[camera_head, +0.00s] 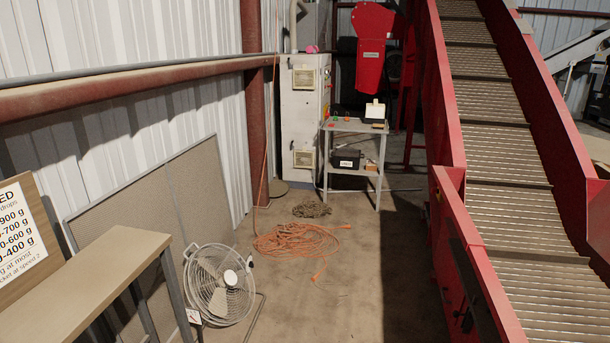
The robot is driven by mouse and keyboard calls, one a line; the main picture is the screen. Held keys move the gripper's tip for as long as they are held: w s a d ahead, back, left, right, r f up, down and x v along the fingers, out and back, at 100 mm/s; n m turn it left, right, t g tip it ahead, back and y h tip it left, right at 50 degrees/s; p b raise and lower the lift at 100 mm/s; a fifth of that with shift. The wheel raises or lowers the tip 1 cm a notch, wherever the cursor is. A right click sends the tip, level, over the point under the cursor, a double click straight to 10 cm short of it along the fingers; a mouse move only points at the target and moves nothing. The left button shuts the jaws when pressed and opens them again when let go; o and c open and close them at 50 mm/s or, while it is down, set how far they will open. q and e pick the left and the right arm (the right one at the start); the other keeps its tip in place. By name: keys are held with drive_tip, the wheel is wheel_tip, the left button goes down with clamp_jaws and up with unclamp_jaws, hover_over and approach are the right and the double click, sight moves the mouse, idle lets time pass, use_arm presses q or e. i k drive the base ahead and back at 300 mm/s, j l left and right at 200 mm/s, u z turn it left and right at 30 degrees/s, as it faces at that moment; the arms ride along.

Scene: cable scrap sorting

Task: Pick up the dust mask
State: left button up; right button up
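I cannot make out a dust mask for certain. A small whitish object (375,109) is on the right part of the top of the grey metal cart (345,125), beside dark items; it is too small to identify. A small pink object (312,49) sits on top of the white cabinet (302,105) at the back; I cannot tell what it is. Neither of my grippers is in view.
A red conveyor (515,190) fills the right side. An orange cable (295,240) lies coiled on the floor, with a darker coil (311,209) behind it. A fan (219,285) and a wooden-topped table (85,285) stand at left. Floor right of the cable is clear.

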sight(310, 50)
drive_tip(key=i, duration=6.15)
